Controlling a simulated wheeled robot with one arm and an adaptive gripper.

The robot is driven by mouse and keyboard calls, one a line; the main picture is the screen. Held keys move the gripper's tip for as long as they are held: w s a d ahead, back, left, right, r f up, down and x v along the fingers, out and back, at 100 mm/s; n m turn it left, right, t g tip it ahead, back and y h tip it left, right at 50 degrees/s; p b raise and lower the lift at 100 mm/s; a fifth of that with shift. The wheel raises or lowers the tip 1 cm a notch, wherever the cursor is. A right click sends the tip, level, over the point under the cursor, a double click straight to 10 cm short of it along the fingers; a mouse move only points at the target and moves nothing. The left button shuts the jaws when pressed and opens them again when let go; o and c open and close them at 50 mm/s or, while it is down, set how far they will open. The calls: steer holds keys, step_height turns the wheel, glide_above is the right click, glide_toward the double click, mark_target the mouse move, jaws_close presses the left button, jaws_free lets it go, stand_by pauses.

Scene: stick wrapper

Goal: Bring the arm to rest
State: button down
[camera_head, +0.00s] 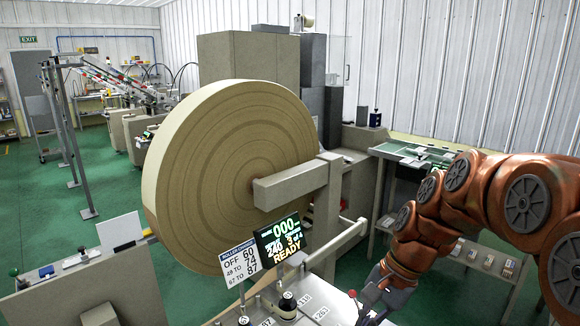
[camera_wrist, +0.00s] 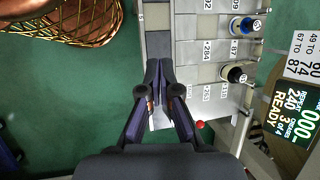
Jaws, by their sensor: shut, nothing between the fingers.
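My gripper (camera_head: 368,312) shows at the bottom right of the head view, at the end of my bent copper-coloured arm. It is over the right edge of a light panel with numbered labels (camera_head: 322,311). In the wrist view my gripper (camera_wrist: 159,64) has its two dark fingers together at the tips. Nothing is held between them. The numbered panel (camera_wrist: 185,48) lies beyond and below the fingertips there. I cannot tell whether the fingertips touch it.
A large tan roll (camera_head: 215,165) stands behind the panel, with a grey bracket (camera_head: 292,185) at its hub. A lit display (camera_head: 280,243) reads READY.

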steer(key=s+d+f+n+h, duration=0.2)
steer(key=s+n, duration=0.2)
steer(key=s, duration=0.6)
steer(key=s+d+f+n+h, duration=0.2)
steer(key=s+f+n, duration=0.1)
steer(key=s, duration=0.8)
steer(key=shift+s+d+n+g+h, duration=0.3)
steer(key=shift+d+n+g, duration=0.1)
steer(key=shift+n, duration=0.4)
steer(key=shift+f, duration=0.1)
